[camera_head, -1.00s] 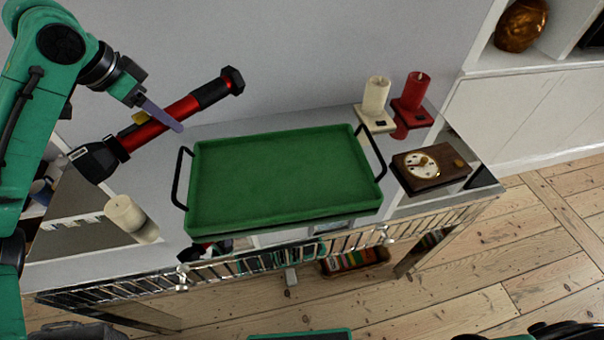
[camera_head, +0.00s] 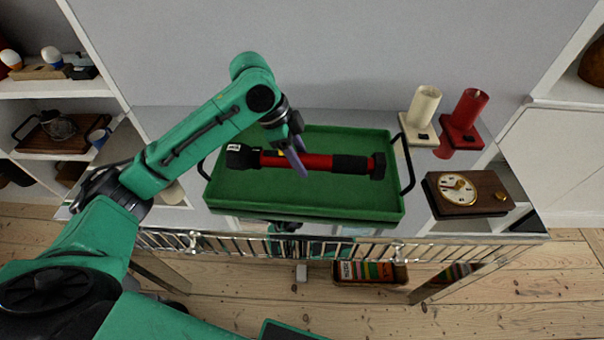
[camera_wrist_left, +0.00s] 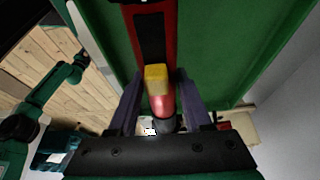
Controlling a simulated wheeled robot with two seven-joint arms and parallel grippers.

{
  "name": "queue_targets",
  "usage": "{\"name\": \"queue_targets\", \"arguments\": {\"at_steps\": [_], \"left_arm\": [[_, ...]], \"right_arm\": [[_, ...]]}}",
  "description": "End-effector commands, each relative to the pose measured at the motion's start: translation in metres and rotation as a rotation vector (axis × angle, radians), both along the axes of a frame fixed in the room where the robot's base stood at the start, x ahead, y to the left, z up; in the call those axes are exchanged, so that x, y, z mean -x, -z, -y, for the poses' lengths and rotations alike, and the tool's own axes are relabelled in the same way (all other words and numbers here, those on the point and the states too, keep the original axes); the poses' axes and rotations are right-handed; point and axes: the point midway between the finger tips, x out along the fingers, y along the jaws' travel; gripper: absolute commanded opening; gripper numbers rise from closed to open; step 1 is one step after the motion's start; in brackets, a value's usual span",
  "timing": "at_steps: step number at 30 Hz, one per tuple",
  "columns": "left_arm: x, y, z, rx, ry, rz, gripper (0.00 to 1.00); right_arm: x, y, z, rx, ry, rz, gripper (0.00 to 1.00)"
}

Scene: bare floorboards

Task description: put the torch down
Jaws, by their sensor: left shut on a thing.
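The red and black torch (camera_head: 318,162) lies lengthwise across the green tray (camera_head: 330,203) in the head view, within its outline. I cannot tell whether it touches the tray floor. My left gripper (camera_head: 300,160) is shut on the torch's red barrel, left of its middle. In the left wrist view the torch (camera_wrist_left: 157,50) runs between the two fingers of my left gripper (camera_wrist_left: 160,95), with its yellow switch facing the camera and the green tray (camera_wrist_left: 230,50) behind it.
The tray stands on a mirrored table with a metal rail (camera_head: 350,250) along its front. To its right are a cream candle (camera_head: 424,105), a red candle (camera_head: 468,108) and a wooden clock (camera_head: 480,193). A cream candle on the left is partly hidden by my arm.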

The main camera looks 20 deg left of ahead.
Motion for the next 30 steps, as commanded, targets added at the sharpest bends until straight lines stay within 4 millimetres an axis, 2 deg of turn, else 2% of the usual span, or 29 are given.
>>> {"name": "queue_targets", "arguments": {"at_steps": [9,19,20,21,22,30], "left_arm": [[0.0,0.052,-0.001,-0.001,-0.002,-0.001,0.0],[-0.001,0.056,-0.001,0.0,-0.002,0.002,0.0],[-0.001,0.057,-0.001,0.0,-0.002,0.001,0.57],[-0.001,0.057,-0.001,0.0,-0.002,0.001,0.72],[-0.001,0.057,-0.001,0.0,-0.002,0.001,0.79],[-0.001,0.056,0.0,0.0,-0.002,0.001,0.79]], "right_arm": [[0.0,0.002,0.005,0.007,-0.002,0.001,0.54],[-0.001,0.001,0.008,0.011,-0.002,0.0,0.54],[-0.001,0.001,0.008,0.011,-0.002,0.0,0.54],[-0.001,0.001,0.008,0.011,-0.002,0.0,0.54],[-0.001,0.001,0.008,0.011,-0.002,0.0,0.54],[-0.001,0.001,0.008,0.011,-0.001,0.0,0.54]]}}
